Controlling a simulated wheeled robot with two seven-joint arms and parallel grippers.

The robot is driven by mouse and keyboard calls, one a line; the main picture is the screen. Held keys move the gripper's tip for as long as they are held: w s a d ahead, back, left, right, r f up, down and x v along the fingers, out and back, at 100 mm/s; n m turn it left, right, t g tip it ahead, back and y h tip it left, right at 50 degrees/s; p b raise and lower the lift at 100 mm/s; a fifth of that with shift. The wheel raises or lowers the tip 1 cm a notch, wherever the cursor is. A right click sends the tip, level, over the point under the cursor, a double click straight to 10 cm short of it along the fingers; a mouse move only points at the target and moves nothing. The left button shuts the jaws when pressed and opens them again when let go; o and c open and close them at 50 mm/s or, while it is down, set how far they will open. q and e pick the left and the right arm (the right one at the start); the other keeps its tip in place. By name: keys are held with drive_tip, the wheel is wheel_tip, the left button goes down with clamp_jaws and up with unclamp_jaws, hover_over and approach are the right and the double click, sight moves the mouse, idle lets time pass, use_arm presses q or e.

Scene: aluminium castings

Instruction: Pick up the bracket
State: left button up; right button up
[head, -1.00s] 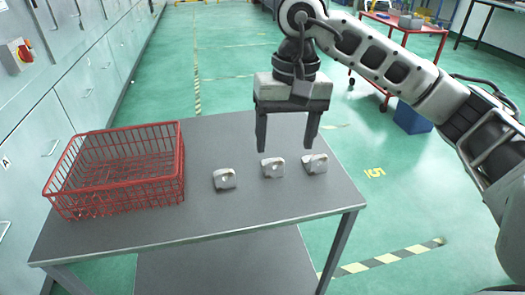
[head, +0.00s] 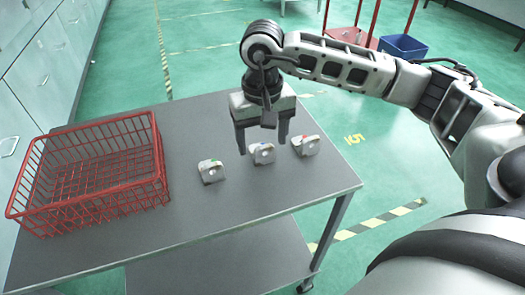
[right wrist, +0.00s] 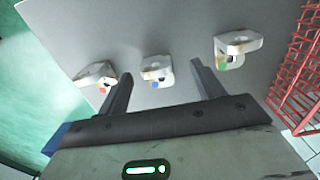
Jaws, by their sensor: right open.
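Three pale grey cast brackets lie apart in a row on the grey table (head: 150,255). The left bracket (head: 210,171) has a green mark, the middle one (head: 262,154) a blue mark and the right one (head: 306,146) a red mark. My right gripper (head: 262,146) is open and empty, pointing down over the middle bracket. In the right wrist view, the blue-marked bracket (right wrist: 157,69) shows between the two spread fingers (right wrist: 160,74). The red-marked bracket (right wrist: 95,75) and the green-marked bracket (right wrist: 236,46) lie outside them. My left gripper is out of view.
A red wire basket (head: 95,170) stands on the table's left side; it also shows at the right wrist view's edge (right wrist: 300,75). The table is clear in front of the brackets. A red trolley and blue bin (head: 403,47) stand on the floor behind.

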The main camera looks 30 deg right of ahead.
sight(265, 147)
drive_tip(key=f, duration=0.3)
drive_tip(key=f+p, duration=0.1)
drive_tip(key=f, duration=0.1)
drive_tip(key=shift+w+d, duration=0.1)
drive_tip(key=shift+d, duration=0.25)
drive_tip(key=c, duration=1.1)
drive_tip(key=shift+r, duration=0.1)
